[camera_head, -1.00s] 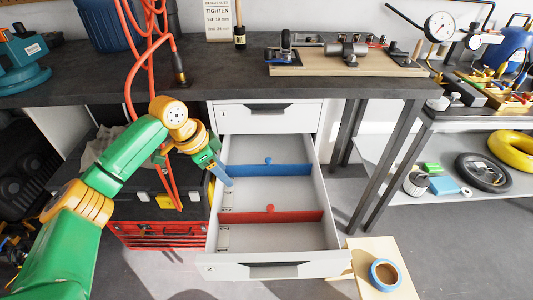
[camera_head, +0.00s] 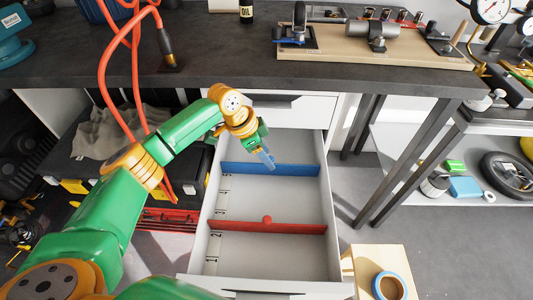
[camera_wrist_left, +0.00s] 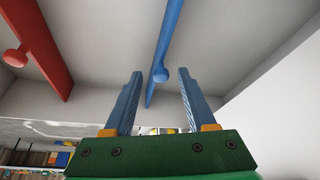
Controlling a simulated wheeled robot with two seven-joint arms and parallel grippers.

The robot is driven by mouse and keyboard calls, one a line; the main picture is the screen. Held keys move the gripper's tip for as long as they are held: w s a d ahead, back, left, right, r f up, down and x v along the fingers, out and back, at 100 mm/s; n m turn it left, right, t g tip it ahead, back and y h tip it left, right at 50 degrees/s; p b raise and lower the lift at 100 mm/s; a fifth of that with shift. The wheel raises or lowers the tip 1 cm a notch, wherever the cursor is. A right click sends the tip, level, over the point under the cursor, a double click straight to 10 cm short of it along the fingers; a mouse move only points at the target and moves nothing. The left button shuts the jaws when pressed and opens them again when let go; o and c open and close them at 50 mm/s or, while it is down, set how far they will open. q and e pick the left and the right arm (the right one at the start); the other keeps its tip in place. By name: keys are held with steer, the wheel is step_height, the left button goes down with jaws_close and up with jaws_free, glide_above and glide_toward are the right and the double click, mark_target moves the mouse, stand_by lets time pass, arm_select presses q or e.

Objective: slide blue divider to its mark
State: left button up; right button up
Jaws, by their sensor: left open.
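The blue divider (camera_head: 302,169) stands across the open drawer (camera_head: 325,205), towards its back. My left gripper (camera_head: 269,163) points down at the divider's middle and hides its knob in the head view. Pale numbered label strips (camera_head: 219,205) lie along the drawer's left side. My right gripper is not in view.
A red divider (camera_head: 290,228) with a round knob crosses the drawer nearer the front; it also shows in the left wrist view (camera_wrist_left: 42,45). The workbench edge (camera_head: 300,82) overhangs the drawer's back. A tape roll (camera_head: 388,286) sits on a wooden box at right.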

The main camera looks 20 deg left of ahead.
arm_select(q)
steer(key=shift+w+f, duration=0.1)
steer(key=shift+f, duration=0.1)
jaws_close()
stand_by(1.3)
